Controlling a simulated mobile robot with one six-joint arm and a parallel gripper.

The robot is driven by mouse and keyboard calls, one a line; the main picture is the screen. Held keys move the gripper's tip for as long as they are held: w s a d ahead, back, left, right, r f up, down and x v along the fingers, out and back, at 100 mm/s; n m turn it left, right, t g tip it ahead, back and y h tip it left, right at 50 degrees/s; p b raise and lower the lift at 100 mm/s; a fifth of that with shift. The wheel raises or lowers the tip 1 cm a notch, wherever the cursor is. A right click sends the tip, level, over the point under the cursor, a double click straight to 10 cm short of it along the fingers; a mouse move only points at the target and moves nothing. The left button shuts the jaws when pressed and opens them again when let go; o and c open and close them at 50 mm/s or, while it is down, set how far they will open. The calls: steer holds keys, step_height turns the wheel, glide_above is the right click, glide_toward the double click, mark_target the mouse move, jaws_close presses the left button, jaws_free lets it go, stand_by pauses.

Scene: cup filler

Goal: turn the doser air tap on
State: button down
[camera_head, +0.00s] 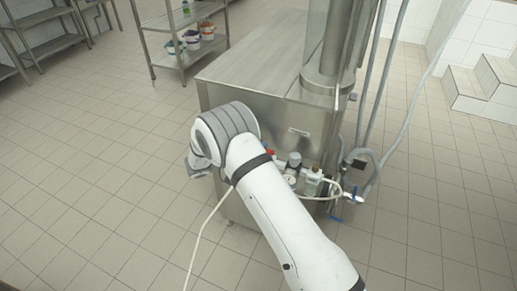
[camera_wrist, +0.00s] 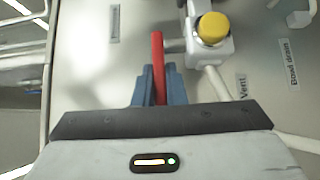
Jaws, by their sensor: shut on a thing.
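The doser air tap shows a long red handle (camera_wrist: 158,48) in the wrist view, pointing up in the picture. My gripper (camera_wrist: 159,72) is shut on this red handle, with one blue-grey finger on each side of it. A small red part (camera_head: 270,152) shows beside my arm in the head view, at the machine's front. My fingers are hidden behind my arm in the head view. The lower part of the handle is hidden by my gripper.
A yellow knob (camera_wrist: 212,28) on a white fitting is right of the handle. The steel machine (camera_head: 245,75) carries a gauge (camera_head: 291,180), blue-handled valves and hoses (camera_head: 405,120) at its right. A shelf rack (camera_head: 180,22) stands behind. The floor at left is clear.

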steer(key=c, duration=1.8)
jaws_free()
steer(key=shift+d, duration=0.15)
steer(key=shift+o, duration=0.2)
steer(key=v, duration=0.8)
